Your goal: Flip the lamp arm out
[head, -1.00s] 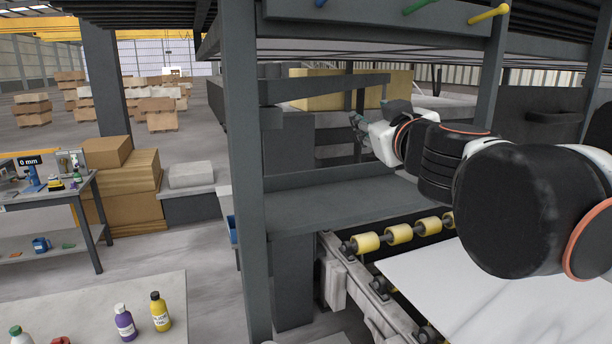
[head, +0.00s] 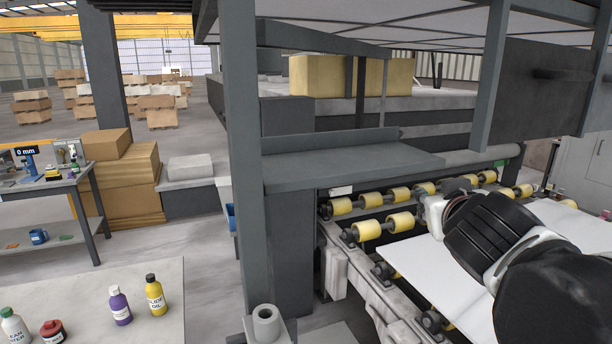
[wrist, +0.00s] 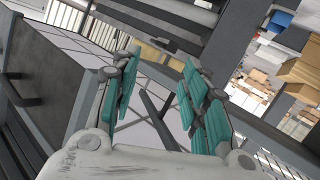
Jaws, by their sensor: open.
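A dark grey bar (head: 325,38), which looks like the lamp arm, reaches right from the grey upright at upper centre in the head view. I cannot be sure it is the lamp arm, and no lamp head is clear. My gripper (wrist: 160,62) shows in the wrist view with its teal-padded fingers wide apart and nothing between them. A dark slanting bar (wrist: 158,120) shows beyond the fingers; I cannot tell whether it is the same bar. In the head view my wrist is low over the rollers, and the fingers are hidden.
A grey upright post (head: 240,180) and a flat grey shelf (head: 350,165) stand left of my arm. Yellow rollers (head: 370,228) and a white slab (head: 440,265) lie below. A dark panel (head: 540,85) hangs at right. Bottles (head: 155,295) stand on the table at lower left.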

